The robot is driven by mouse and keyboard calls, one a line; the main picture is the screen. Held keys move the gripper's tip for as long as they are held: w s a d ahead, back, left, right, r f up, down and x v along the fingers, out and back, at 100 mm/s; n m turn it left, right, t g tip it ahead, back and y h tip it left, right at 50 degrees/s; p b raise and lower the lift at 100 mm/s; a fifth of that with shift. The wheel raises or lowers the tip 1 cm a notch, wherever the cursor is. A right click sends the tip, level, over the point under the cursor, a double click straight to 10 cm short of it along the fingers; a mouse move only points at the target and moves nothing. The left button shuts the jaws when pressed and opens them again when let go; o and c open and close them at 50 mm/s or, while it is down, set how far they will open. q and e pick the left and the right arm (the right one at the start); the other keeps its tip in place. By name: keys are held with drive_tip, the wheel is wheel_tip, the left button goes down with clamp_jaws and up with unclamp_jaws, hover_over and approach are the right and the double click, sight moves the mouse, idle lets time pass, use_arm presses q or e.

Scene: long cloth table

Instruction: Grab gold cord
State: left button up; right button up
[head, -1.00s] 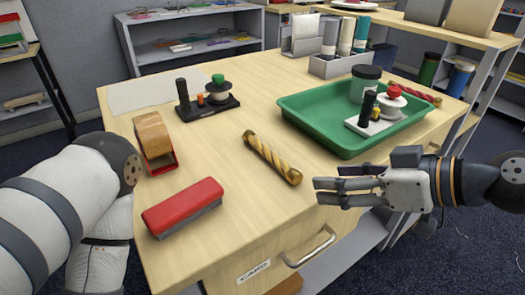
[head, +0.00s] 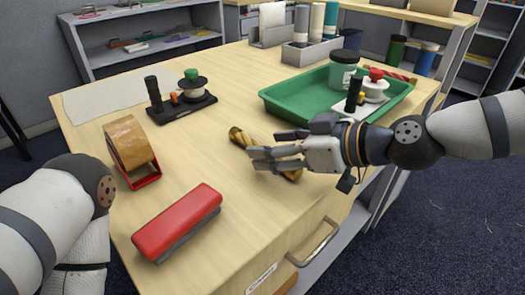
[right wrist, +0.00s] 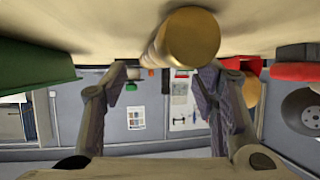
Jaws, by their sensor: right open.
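The gold cord (head: 238,136), a twisted gold rod, lies on the wooden table in front of the green tray. In the head view my right gripper (head: 264,148) covers its middle, and only its two ends show. My right gripper is open, with its fingers pointing left across the cord. In the right wrist view the cord's round end (right wrist: 192,38) shows large at the top, between and above the two spread fingers (right wrist: 163,80); I cannot tell whether they touch it. My left arm comes in at the lower left, but its gripper is out of view.
A red stapler (head: 178,222) and a tape dispenser (head: 130,150) stand to the left. A black stand with spools (head: 182,105) is behind. The green tray (head: 283,101) holds a jar and a white-based stand. The table between stapler and cord is clear.

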drive_tip(key=shift+x, duration=0.95)
clamp_jaws()
drive_tip(key=shift+r, duration=0.15)
